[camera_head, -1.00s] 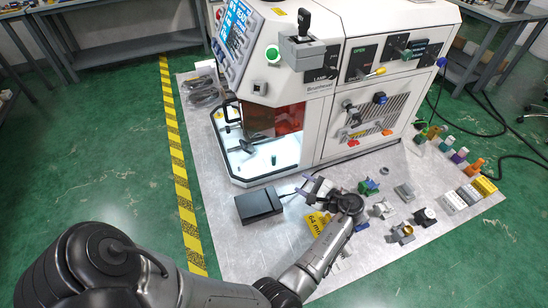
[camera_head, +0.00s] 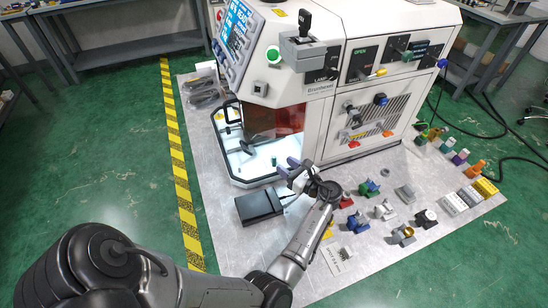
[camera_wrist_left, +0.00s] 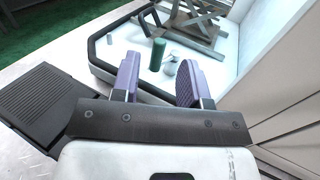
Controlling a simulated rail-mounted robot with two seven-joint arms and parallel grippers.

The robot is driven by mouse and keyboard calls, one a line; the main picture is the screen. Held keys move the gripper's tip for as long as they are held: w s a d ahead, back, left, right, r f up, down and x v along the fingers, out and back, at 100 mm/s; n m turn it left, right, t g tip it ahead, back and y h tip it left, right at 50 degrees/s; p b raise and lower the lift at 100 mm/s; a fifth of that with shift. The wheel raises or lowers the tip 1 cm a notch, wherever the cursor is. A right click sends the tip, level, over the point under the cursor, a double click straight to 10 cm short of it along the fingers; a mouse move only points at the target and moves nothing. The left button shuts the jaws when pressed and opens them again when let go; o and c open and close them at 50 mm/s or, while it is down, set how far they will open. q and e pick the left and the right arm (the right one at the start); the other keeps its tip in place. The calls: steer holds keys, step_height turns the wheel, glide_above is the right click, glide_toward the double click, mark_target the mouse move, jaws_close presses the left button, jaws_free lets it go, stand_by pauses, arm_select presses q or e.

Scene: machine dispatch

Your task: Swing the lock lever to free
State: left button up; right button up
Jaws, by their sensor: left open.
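My left gripper (camera_head: 288,167) is open and empty at the front edge of the machine's lit chamber. In the left wrist view its two purple fingers (camera_wrist_left: 156,72) are spread, pointing into the chamber. A green upright cylinder (camera_wrist_left: 157,54) shows beyond and between them on the white floor; it also shows in the head view (camera_head: 274,160). A grey fixture (camera_wrist_left: 197,30) stands behind it. A yellow-tipped handle (camera_head: 379,73) sits under the OPEN label on the machine's front panel, far from the gripper. I cannot tell which part is the lock lever. My right gripper is not in view.
A black box (camera_head: 259,206) lies on the floor plate just left of my gripper. The raised chamber rim (camera_head: 262,179) and machine wall (camera_head: 318,130) are close by. Several small coloured parts (camera_head: 372,188) lie to the right of my arm.

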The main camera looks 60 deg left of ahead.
mark_target(274, 157)
arm_select(q)
steer(key=shift+x, duration=3)
steer(key=shift+c, duration=0.4)
jaws_close()
